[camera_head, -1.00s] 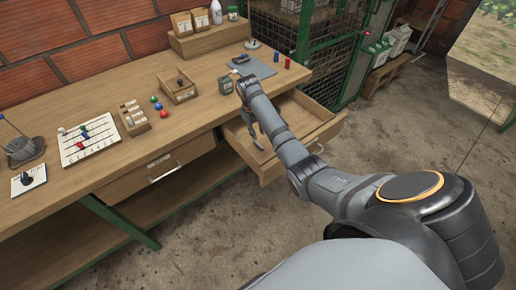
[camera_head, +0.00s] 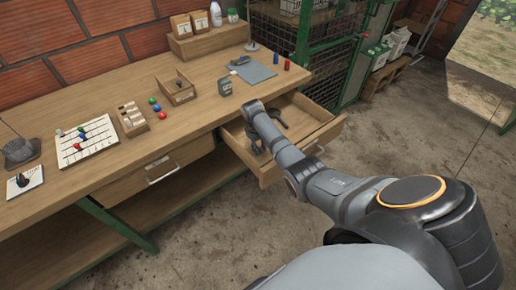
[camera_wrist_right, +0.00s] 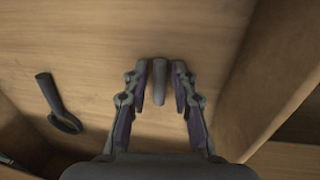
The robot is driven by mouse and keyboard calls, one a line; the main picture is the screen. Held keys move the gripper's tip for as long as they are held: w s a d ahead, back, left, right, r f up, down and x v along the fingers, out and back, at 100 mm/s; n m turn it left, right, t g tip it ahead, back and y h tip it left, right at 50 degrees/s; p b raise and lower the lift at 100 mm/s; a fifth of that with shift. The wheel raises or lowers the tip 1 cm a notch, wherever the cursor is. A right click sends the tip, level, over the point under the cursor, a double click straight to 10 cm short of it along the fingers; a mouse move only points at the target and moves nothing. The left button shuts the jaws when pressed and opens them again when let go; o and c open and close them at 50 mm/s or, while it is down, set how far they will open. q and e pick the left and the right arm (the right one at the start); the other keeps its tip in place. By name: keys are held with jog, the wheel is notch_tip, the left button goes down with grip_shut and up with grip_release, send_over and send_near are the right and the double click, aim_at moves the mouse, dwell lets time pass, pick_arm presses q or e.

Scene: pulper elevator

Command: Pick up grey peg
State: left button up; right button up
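In the right wrist view the grey peg (camera_wrist_right: 158,82), a short rounded cylinder, lies on the wooden drawer floor. My right gripper (camera_wrist_right: 160,88) is open, with one finger on each side of the peg; there are gaps between peg and fingers, and I cannot tell any contact. In the head view my right arm reaches down into the open drawer (camera_head: 322,136) and hides the peg and most of the gripper. My left gripper is not in view.
A dark tool with a handle (camera_wrist_right: 58,108) lies left of the gripper in the drawer. Drawer walls (camera_wrist_right: 262,75) stand close on the right. On the workbench are a small box (camera_head: 225,87), a grey mat (camera_head: 258,71) and red and blue pegs (camera_head: 287,65).

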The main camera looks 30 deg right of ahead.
aim_at(262, 149)
jog(key=shift+c, duration=0.4)
jog(key=c, duration=0.5)
jog(key=shift+o, duration=0.2)
jog(key=shift+r, duration=0.1)
jog(key=shift+r, duration=0.25)
notch_tip(262, 149, up, 3)
jog(key=shift+p, duration=0.6)
jog(key=s+a+r+p, duration=0.2)
jog(key=s+a+r, duration=0.4)
jog(key=s+r, duration=0.3)
jog(key=s, duration=0.3)
jog(key=shift+s+r+p, duration=0.15)
jog(key=shift+s+p, duration=0.15)
jog(key=shift+s, duration=0.05)
